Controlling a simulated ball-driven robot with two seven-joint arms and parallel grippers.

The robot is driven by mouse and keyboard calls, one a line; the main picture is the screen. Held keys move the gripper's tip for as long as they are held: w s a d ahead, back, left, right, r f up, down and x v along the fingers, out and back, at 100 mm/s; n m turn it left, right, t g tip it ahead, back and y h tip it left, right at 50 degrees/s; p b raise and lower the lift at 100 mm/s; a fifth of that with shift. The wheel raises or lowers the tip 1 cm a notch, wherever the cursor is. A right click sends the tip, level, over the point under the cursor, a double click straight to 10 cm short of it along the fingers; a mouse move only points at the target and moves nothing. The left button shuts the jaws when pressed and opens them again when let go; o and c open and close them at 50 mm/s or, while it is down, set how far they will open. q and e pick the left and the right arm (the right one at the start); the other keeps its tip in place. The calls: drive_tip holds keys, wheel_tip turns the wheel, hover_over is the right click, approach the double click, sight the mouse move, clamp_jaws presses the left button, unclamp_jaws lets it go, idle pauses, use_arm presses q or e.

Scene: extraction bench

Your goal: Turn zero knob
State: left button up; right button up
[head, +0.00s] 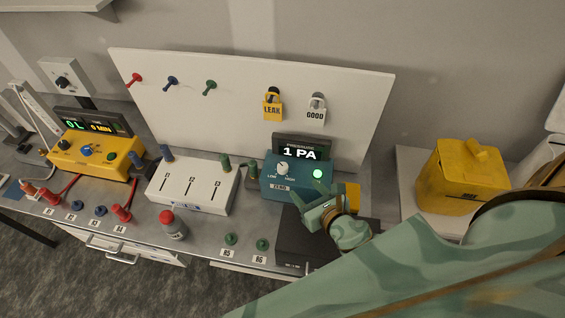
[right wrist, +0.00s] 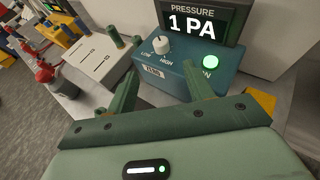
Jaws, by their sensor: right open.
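The zero knob (head: 282,168) is a small white dial between LOW and HIGH marks on the teal pressure box (head: 270,184), above a ZERO label. It also shows in the right wrist view (right wrist: 161,45), with its pointer up. The box's display (head: 301,152) reads 1 PA, and a round green light (head: 317,174) glows right of the knob. My right gripper (head: 312,200) is open and empty in front of the box. In the right wrist view its fingers (right wrist: 163,88) stand apart below the knob, not touching it. My left gripper is not in view.
A white valve box (head: 193,187) with several posts stands left of the pressure box. A grey bottle with a red top (head: 172,226) and green plugs (head: 231,239) are near the front edge. A yellow container (head: 462,176) stands at right. A white board (head: 235,118) rises behind.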

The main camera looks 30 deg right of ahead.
approach(285, 167)
drive_tip(key=x, duration=0.5)
drive_tip(key=b+x, duration=0.1)
drive_tip(key=x, duration=0.2)
drive_tip(key=shift+w+a+f, duration=0.15)
drive_tip(key=shift+w+a, duration=0.1)
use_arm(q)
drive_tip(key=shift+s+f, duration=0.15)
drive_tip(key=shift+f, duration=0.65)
use_arm(e)
drive_tip(key=shift+w+f, duration=0.1)
drive_tip(key=shift+w, duration=0.3)
drive_tip(key=c, duration=1)
drive_tip(key=shift+d+n+y+b, duration=0.2)
drive_tip(key=shift+n+y+b, duration=0.4)
drive_tip(key=shift+n+y, duration=0.1)
drive_tip(key=n+y+b, duration=0.2)
drive_tip(key=shift+d+f+g+y, duration=0.2)
drive_tip(key=shift+g+y, duration=0.1)
drive_tip(key=shift+g, duration=0.1)
drive_tip(key=shift+r, duration=0.1)
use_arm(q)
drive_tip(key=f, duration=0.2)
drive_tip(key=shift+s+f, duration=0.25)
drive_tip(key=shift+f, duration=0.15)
use_arm(e)
drive_tip(key=shift+o, duration=0.2)
drive_tip(key=shift+a+r+n+y, duration=0.1)
drive_tip(key=shift+r+n+y, duration=0.05)
drive_tip(key=shift+n+y, duration=0.15)
